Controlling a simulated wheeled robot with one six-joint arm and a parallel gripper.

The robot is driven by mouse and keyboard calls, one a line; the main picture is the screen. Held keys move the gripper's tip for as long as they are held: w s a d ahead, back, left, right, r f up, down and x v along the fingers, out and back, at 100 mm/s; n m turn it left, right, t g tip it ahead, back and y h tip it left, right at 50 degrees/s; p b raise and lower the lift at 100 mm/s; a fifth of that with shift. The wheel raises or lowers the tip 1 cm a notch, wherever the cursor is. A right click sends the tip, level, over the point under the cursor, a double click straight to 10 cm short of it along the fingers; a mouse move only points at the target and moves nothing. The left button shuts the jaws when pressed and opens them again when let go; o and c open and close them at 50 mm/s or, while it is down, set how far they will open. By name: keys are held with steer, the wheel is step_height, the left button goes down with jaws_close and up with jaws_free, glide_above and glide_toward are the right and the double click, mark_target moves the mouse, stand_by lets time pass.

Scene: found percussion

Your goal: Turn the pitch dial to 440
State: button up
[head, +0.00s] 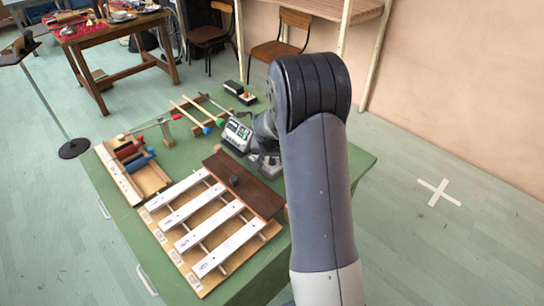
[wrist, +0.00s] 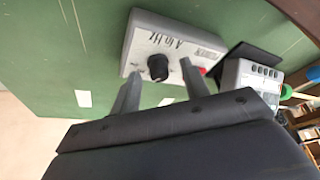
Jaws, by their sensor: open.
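The pitch dial is a round black knob (wrist: 158,67) on a light grey box (wrist: 185,28) in the wrist view. The box has printed lettering that looks like "A to Hz", and a red spot near one corner. The dial's setting is too small to read. My gripper (wrist: 158,72) is open, with one grey finger on each side of the knob. I cannot tell whether the fingers touch it. In the head view my arm hides most of the grey box (head: 264,162).
A device with a tilted screen (head: 237,132) stands beside the box on the green table (head: 352,164); it also shows in the wrist view (wrist: 252,75). White chime bars (head: 187,207), a brown board (head: 250,192), mallets and a wooden rack (head: 115,172) lie nearby.

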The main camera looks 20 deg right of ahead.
steer(key=shift+c, duration=0.4)
jaws_close()
steer(key=shift+n, duration=0.3)
steer(key=shift+d+n+y+p, duration=0.1)
steer(key=shift+n+y+p, duration=0.45)
steer(key=shift+n, duration=0.55)
steer(key=shift+s+f+n+t+y+b, duration=0.1)
steer(key=shift+n+t+y+b, duration=0.3)
steer(key=shift+n+b, duration=0.7)
steer(key=shift+n, duration=0.5)
